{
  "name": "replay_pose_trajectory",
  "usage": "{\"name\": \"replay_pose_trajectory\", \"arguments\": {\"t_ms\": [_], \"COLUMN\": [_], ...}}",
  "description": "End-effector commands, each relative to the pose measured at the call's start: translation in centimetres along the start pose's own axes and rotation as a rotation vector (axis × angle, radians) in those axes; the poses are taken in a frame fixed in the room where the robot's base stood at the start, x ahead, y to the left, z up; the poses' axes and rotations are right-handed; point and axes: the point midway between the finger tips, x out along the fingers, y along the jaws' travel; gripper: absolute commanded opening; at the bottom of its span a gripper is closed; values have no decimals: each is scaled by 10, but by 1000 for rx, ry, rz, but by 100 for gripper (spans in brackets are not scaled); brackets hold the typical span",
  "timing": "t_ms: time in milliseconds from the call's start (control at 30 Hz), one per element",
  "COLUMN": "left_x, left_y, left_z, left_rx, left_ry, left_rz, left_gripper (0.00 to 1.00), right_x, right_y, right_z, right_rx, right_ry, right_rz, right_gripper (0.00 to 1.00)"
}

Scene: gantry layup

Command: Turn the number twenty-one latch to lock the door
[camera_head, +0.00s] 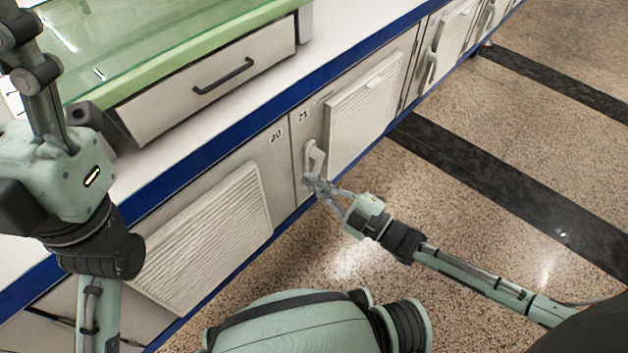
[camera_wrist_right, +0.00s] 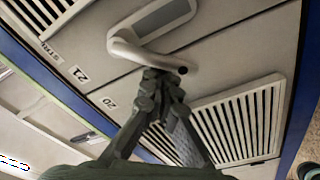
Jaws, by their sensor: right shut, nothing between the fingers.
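The number twenty-one latch (camera_head: 315,158) is a pale grey handle on the door marked 21 (camera_head: 313,116), near its left edge. In the right wrist view the latch (camera_wrist_right: 128,48) is a bent bar in front of a recessed plate, with its free end near my fingertips. My right gripper (camera_head: 318,183) is shut and empty, just below the latch. In the wrist view its fingertips (camera_wrist_right: 160,78) meet or nearly meet the free end; I cannot tell if they touch. My left gripper (camera_head: 28,55) is raised at the upper left, above the counter; its fingertips are unclear.
Door 20 (camera_head: 212,232), with a slatted panel, adjoins on the left. A drawer unit (camera_head: 205,95) with a green glassy top stands on the white, blue-edged counter (camera_head: 372,28). Other latched doors run to the upper right. The speckled floor (camera_head: 535,140) is open.

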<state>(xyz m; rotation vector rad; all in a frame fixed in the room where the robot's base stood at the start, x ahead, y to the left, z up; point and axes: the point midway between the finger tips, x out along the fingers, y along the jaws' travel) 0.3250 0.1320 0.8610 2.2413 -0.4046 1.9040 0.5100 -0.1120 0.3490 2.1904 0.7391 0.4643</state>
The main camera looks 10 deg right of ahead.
Motion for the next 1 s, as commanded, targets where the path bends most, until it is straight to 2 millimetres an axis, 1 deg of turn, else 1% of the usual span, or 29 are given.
{"name": "replay_pose_trajectory", "arguments": {"t_ms": [267, 700, 1000], "left_x": [-1, -2, -1], "left_y": [0, -1, -1], "left_z": [0, 0, 1], "left_rx": [-1, -1, 0], "left_ry": [-8, -5, -2], "left_rz": [-5, -12, -10], "left_gripper": [53, 53, 53], "right_x": [-1, -4, -6], "right_y": [-3, -3, -1], "right_z": [9, 29, 38], "right_rx": [-155, -525, -683], "right_ry": [-4, -3, -3], "right_rz": [-22, -75, -97], "right_gripper": [0, 0, 0]}}
